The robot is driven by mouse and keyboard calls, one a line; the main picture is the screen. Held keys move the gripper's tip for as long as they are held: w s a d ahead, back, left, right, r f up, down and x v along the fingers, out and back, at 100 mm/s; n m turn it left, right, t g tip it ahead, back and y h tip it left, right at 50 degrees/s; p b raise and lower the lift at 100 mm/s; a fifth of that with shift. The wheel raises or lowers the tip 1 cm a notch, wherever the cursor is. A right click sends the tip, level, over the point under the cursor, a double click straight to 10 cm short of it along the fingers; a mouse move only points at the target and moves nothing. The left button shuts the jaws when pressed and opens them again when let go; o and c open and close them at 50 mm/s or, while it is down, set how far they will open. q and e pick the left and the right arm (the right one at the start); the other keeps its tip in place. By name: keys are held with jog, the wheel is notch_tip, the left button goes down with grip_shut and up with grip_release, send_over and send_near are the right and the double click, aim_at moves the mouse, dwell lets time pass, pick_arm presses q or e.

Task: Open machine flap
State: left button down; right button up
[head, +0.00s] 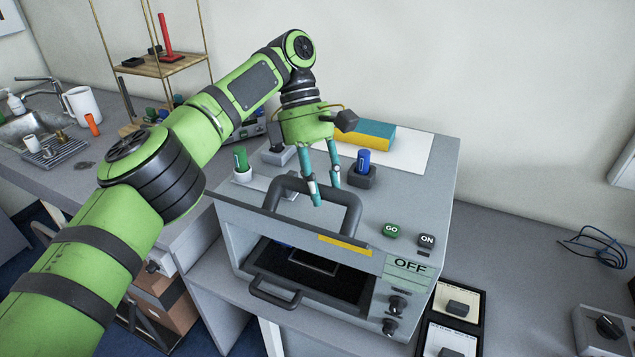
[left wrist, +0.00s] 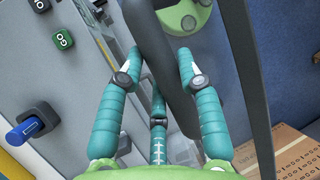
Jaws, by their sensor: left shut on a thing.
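The grey machine (head: 430,185) stands on the table in the head view. Its flap (head: 290,228) has a thick dark handle (head: 351,217) and a yellow label. Below the flap edge the front is open, and the dark inside (head: 310,278) shows. My left gripper (head: 324,192) reaches down from above and is shut on the handle. In the left wrist view the handle (left wrist: 160,55) passes between the fingers of my left gripper (left wrist: 158,72). The exact finger contact is partly hidden. My right gripper is not in view.
A lower bar handle (head: 275,292) juts out at the machine's front. A blue plug (head: 363,162), a green plug (head: 241,158), a GO button (head: 391,230) and an ON button (head: 427,240) are on top. Knobs (head: 397,304) are at the front right. The right counter (head: 540,260) is mostly clear.

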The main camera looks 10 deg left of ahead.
pick_arm(q)
jog(key=shift+f, duration=0.35)
jog(key=c, duration=1.1)
grip_release()
jog(key=shift+o, duration=1.4)
jog(key=shift+w+d, duration=0.1)
jog(key=shift+w, duration=0.1)
jog(key=shift+w+r, duration=0.15)
jog(key=shift+w, duration=0.2)
